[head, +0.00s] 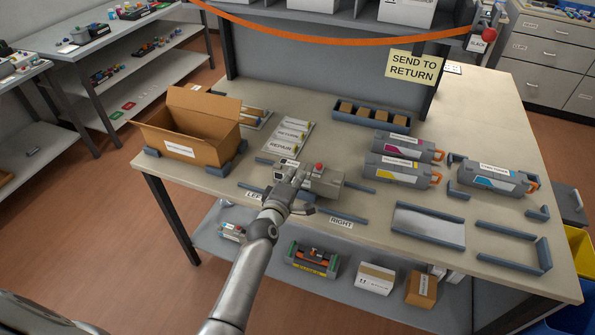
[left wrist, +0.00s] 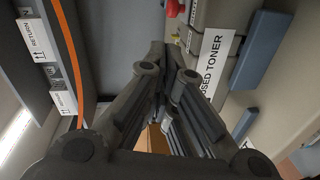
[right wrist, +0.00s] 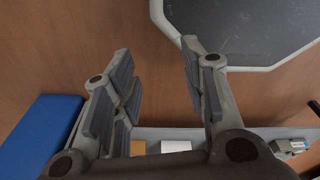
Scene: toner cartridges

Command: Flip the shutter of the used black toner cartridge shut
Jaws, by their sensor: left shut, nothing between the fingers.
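The used toner cartridge (head: 326,183) is a grey-beige block with a red knob (head: 319,167) on top, lying between blue-grey rails on the table. In the left wrist view its side carries a "USED TONER" label (left wrist: 211,65), and part of the red piece (left wrist: 174,8) shows at the top edge. My left gripper (head: 297,178) is shut and empty at the cartridge's left part, hiding some of it. In the left wrist view its fingers (left wrist: 168,55) are together close beside the cartridge; contact is unclear. The shutter's position cannot be made out. My right gripper (right wrist: 155,55) is open and empty, away from the cartridge.
Cartridges with magenta (head: 404,148), yellow (head: 398,171) and cyan (head: 492,180) marks lie to the right. An open cardboard box (head: 195,133) stands at the left. A tray of brown blocks (head: 372,120) is behind. An orange strap (head: 345,38) hangs across the back.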

